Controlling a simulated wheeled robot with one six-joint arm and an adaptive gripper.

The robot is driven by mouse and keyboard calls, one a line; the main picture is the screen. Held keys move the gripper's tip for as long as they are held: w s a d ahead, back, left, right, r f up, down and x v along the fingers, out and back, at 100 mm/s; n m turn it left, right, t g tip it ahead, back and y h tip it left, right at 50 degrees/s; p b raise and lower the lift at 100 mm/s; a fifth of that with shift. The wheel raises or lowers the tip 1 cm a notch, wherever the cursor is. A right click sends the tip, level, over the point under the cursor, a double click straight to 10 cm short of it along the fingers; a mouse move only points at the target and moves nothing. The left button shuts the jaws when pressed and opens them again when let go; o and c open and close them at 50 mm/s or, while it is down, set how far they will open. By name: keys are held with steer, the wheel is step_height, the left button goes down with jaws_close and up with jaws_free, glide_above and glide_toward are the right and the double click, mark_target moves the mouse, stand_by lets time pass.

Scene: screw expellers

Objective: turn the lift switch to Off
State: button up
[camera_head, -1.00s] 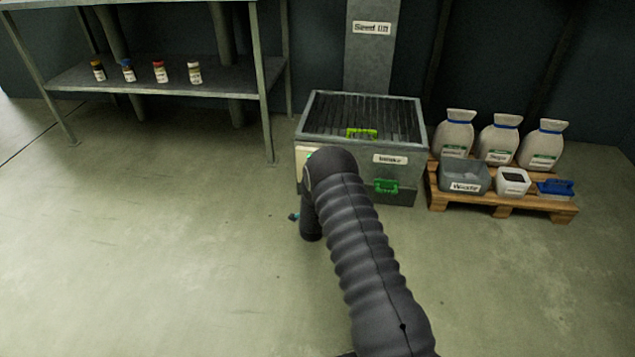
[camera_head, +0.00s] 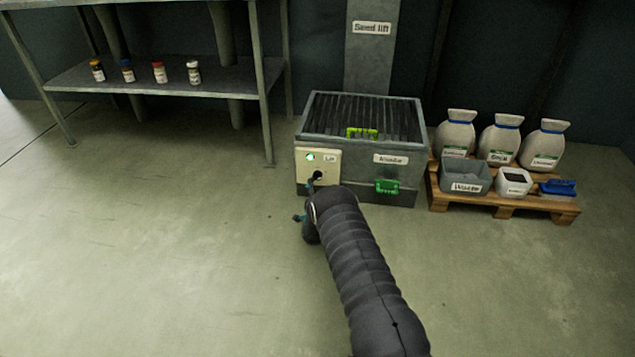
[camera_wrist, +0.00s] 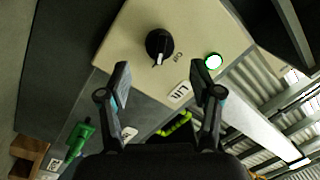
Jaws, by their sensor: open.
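The lift switch is a round black knob with a white pointer mark (camera_wrist: 159,46) on a cream panel (camera_wrist: 205,22). In the head view the knob (camera_head: 318,175) sits at the lower middle of the panel (camera_head: 303,171), partly behind my gripper. A green lamp (camera_wrist: 213,61) is lit on the panel and also shows in the head view (camera_head: 310,157). A "Lift" label (camera_wrist: 180,93) is on the panel. My gripper (camera_wrist: 160,80) is open and empty, its two fingertips apart and short of the knob. In the head view it is mostly hidden by my arm.
The panel is on the front of a grey grated hopper box (camera_head: 360,145) with green handles (camera_head: 387,186). A pallet (camera_head: 505,200) with sacks and bins stands to the right. A metal shelf (camera_head: 225,88) with small bottles is at the left. The floor in front is clear.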

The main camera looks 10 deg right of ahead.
mark_target(317, 179)
steer(key=shift+b+x, duration=0.45)
steer(key=shift+x, duration=2)
steer(key=c, duration=1.2)
